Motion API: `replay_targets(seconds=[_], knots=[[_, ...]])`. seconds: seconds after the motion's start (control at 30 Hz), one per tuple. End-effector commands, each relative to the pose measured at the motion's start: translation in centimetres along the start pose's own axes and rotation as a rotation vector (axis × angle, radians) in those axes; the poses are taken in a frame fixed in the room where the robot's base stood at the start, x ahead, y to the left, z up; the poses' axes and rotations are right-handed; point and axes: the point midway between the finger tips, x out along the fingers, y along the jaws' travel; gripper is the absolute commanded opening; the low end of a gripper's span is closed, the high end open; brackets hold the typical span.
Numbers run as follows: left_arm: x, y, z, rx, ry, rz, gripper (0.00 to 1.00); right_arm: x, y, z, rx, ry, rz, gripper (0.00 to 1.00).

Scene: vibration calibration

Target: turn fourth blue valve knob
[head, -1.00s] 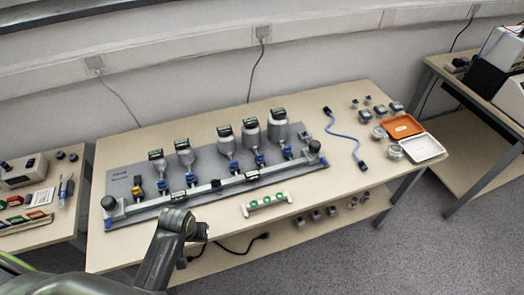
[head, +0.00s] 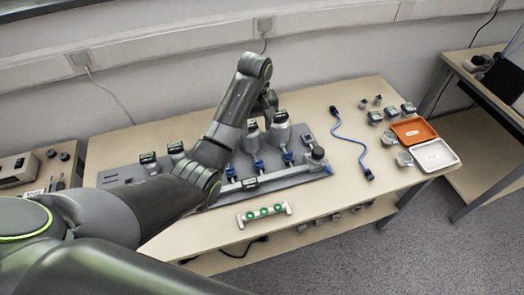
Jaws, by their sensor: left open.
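The grey valve board (head: 118,178) lies on the wooden table with grey bottles and dark-topped gauges along its back. Blue valve knobs show below the bottles: one (head: 258,166) under the second bottle from the right, one (head: 288,157) under the rightmost bottle, and part of one (head: 231,173) just left of them. My left arm crosses the board and hides its middle, including at least one bottle. My left gripper (head: 269,103) is open, behind the wrist and above the back of the board near the bottles; its fingertips are partly hidden. My right gripper is out of view.
A small white rack with green rings (head: 264,213) stands at the front of the table. A blue cable (head: 351,141) lies right of the board. An orange tray (head: 413,131) and a white tray (head: 435,156) sit at the right end, near small metal parts.

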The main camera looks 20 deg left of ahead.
Motion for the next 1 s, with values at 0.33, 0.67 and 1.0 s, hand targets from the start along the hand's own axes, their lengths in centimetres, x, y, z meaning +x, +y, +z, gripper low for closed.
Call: replay_targets(seconds=[0.33,0.67,1.0], knots=[[1.1,0.5,-0.1,-0.009,-0.005,-0.006,0.49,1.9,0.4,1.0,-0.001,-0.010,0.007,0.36],[6.5,0.3,0.0,-0.010,-0.008,-0.008,0.49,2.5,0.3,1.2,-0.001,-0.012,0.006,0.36],[13.6,0.3,0.0,-0.008,-0.006,-0.008,0.49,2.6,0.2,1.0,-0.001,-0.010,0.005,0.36]])
